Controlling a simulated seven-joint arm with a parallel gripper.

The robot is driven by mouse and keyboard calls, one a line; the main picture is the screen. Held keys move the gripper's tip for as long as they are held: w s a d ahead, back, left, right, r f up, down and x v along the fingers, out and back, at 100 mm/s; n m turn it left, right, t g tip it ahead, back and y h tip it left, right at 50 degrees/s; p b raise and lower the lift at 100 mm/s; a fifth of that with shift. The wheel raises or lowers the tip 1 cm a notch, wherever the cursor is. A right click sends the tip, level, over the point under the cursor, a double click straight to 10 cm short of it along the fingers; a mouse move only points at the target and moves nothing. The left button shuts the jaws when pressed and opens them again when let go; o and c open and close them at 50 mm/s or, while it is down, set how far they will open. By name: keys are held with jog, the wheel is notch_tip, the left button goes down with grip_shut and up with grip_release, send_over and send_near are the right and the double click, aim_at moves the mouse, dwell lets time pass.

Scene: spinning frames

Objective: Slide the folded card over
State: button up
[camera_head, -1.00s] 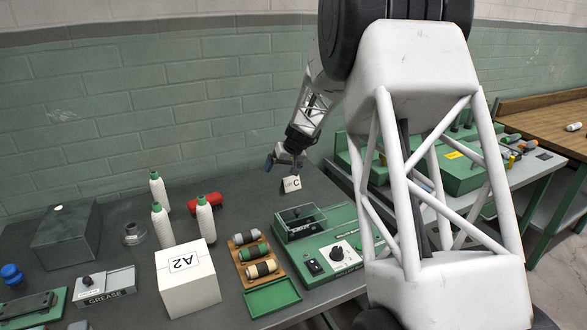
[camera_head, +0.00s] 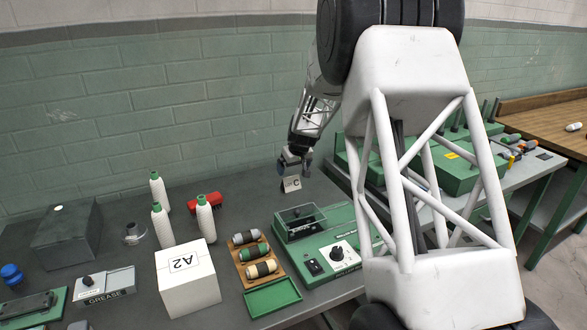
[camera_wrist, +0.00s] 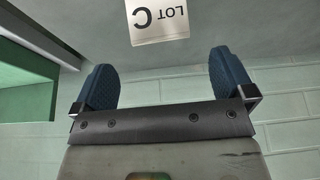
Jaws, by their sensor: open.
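The folded card (camera_head: 291,184) is white, marked "LOT C", and stands on the dark grey bench near its back right. In the wrist view the card (camera_wrist: 157,22) shows at the top, its print upside down, beyond the fingertips and between their lines. My gripper (camera_head: 294,163) is just above and behind the card in the head view. In the wrist view my gripper (camera_wrist: 160,75) has two blue fingers set wide apart with nothing between them. A gap shows between the fingertips and the card there.
A green machine with a clear cover (camera_head: 300,222) stands in front of the card. A wooden tray of spools (camera_head: 238,241), white box A2 (camera_head: 187,277), several white bottles (camera_head: 205,218) and a red item (camera_head: 214,200) are to the left. Bare bench lies left of the card.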

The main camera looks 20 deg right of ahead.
aim_at(289, 178)
jog(key=shift+f, duration=0.25)
jog(key=shift+f, duration=0.15)
jog(key=shift+x, duration=3.75)
jog(key=c, duration=0.9)
jog(key=shift+a, duration=0.25)
jog(key=shift+a, duration=1.65)
jog(key=shift+s+a, duration=0.15)
jog(key=shift+a, duration=3.3)
jog(key=shift+s+a, duration=0.15)
jog(key=shift+a, duration=3.35)
